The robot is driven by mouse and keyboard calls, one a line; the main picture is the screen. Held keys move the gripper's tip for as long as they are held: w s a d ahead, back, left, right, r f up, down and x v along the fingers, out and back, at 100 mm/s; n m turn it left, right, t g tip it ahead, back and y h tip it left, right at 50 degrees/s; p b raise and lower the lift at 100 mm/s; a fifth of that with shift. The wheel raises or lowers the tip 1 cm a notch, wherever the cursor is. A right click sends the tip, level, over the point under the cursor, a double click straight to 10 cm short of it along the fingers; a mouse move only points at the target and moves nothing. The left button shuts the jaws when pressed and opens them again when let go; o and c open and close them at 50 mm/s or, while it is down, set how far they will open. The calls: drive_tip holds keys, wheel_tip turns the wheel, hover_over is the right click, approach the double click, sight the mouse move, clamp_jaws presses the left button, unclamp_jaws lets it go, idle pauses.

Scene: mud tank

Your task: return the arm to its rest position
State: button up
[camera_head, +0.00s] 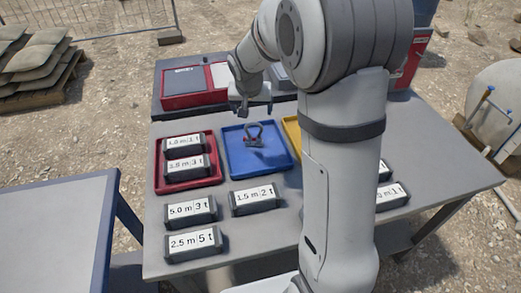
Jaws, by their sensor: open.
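My arm rises through the right middle of the head view and bends over to the left at the top. My gripper (256,108) is at its end, with its fingers pointing down and apart, and it looks empty. It hangs over the back part of the blue tray (235,162). A dark shackle-like item (253,136) with small red parts is in the blue tray, just below my gripper and apparently apart from it.
The red tray (160,178) holds two labelled blocks. More labelled blocks stand on the grey table (290,238), some partly behind my arm. A yellow tray (290,124) is mostly hidden by my arm. Red-and-grey cases (194,84) stand behind. A second table (55,225) is at left.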

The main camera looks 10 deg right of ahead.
drive_tip(key=s+r+n, duration=0.1)
drive_tip(key=s+r, duration=0.1)
drive_tip(key=s, duration=1.2)
drive_tip(key=s+r+n+g+y, duration=0.1)
drive_tip(key=s+r+n, duration=0.1)
drive_tip(key=s, duration=1.3)
drive_tip(key=shift+d+r+g, duration=0.25)
drive_tip(key=shift+r+g, duration=0.05)
drive_tip(key=shift+r, duration=0.35)
